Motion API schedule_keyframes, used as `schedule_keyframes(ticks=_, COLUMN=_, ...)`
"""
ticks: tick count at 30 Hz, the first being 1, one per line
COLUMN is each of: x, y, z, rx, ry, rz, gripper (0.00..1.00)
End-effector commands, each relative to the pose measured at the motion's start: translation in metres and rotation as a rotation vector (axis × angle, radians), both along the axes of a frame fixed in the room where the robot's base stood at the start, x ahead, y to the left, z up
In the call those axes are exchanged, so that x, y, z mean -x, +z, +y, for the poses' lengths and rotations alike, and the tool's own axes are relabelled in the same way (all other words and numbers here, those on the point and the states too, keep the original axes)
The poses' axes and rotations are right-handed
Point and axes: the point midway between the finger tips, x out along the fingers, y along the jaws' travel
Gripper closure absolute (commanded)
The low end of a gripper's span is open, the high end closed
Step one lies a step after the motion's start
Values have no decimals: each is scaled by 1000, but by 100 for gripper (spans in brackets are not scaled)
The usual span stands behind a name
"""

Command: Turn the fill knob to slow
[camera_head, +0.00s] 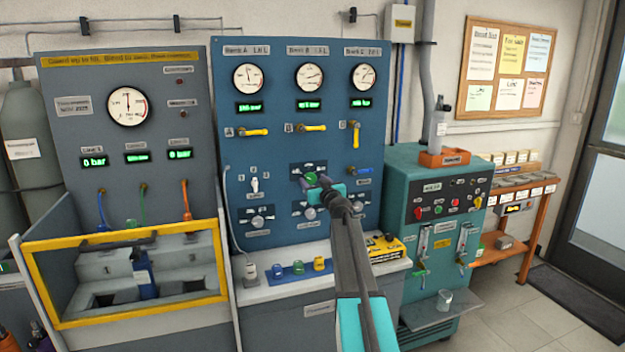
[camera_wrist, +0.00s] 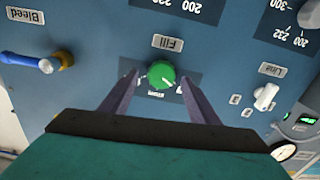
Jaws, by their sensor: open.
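The green fill knob (camera_wrist: 161,74) sits on the blue panel under an upside-down "Fill" label (camera_wrist: 168,43) in the wrist view. Its white pointer mark aims to the lower right of that picture; the position words around it are partly hidden or too small to read. My gripper (camera_wrist: 158,78) is open, with one finger on each side of the knob and a visible gap to it. In the head view the knob (camera_head: 310,178) shows just beyond my gripper (camera_head: 320,184), partly covered by it.
A white "Line" selector (camera_wrist: 266,96) is to the right and a blue bleed lever (camera_wrist: 30,61) to the left in the wrist view. Other knobs (camera_head: 310,213) sit below the fill knob. Yellow valve handles (camera_head: 313,128) are above it. Small coloured parts (camera_head: 298,267) lie on the ledge.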

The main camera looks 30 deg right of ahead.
Motion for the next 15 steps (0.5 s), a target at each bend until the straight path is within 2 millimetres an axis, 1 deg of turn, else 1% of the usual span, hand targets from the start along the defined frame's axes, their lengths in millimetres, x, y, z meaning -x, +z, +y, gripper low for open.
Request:
schedule_keyframes(ticks=1, x=-6, y=1, z=-1, rx=0, ry=0, rz=1, gripper=45)
schedule_keyframes(ticks=6, x=-15, y=0, z=-3, rx=-1, ry=1, rz=1, gripper=45)
schedule_keyframes(ticks=15, x=-18, y=0, z=-3, rx=-1, ry=0, rz=0, gripper=45)
